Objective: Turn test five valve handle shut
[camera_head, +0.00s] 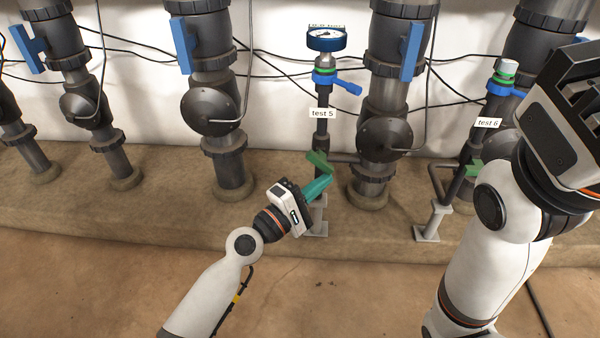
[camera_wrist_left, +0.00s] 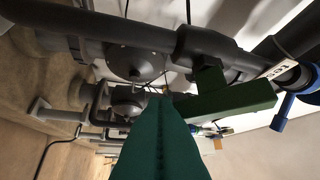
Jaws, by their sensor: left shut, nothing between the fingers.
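The test 5 valve handle is a green lever (camera_head: 319,161) on the thin dark pipe below the "test 5" label (camera_head: 321,113). In the left wrist view the green handle (camera_wrist_left: 238,102) sticks out sideways from the dark pipe, right of my fingers. My left gripper (camera_head: 326,180) has teal fingers, shut and empty, just below the handle in the head view.
A blue-rimmed gauge (camera_head: 326,40) and a small blue lever (camera_head: 347,87) sit above the handle. Thick dark pipes with blue handles (camera_head: 411,52) stand on both sides. The test 6 pipe (camera_head: 461,170) stands to the right. The floor in front (camera_head: 90,285) is clear.

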